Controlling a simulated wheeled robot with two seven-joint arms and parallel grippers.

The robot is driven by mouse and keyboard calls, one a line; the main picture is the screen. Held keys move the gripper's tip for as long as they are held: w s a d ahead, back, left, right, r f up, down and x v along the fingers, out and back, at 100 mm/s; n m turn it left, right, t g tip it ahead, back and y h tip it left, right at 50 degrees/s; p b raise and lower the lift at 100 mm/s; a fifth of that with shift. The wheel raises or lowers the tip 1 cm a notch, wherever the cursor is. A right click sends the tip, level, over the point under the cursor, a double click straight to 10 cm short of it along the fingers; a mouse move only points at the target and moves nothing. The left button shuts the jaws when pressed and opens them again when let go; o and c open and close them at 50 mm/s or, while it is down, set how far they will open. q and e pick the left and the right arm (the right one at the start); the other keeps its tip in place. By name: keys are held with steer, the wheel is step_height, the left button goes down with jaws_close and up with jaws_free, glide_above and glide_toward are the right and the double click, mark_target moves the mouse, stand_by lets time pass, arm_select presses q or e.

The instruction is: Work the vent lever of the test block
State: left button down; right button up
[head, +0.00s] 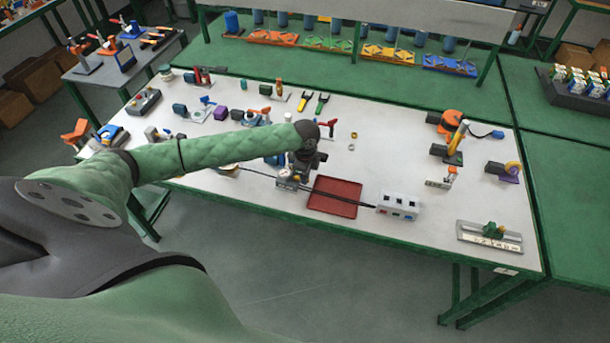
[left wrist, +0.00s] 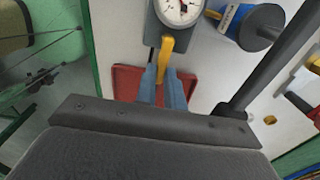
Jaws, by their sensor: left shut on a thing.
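The test block (left wrist: 178,34) is a grey body with a round white dial gauge (left wrist: 180,9), at the top of the left wrist view. Its yellow vent lever (left wrist: 165,50) reaches down from the block between my blue fingertips. My left gripper (left wrist: 163,78) is shut on this lever. In the head view my left gripper (head: 306,160) is dark and stands over the test block (head: 287,182), hiding much of it. The lever cannot be made out there. My right gripper is not in view.
A red tray (head: 335,197) lies right beside the test block. A black hose or rod crosses it toward a grey box with sockets (head: 398,207). Tools and valves crowd the back and left of the white table. A blue cylinder (left wrist: 247,26) is close to the block.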

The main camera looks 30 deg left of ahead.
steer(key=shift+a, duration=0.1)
arm_select(q)
steer(key=c, duration=1.5)
jaws_free()
steer(key=shift+r, duration=0.1)
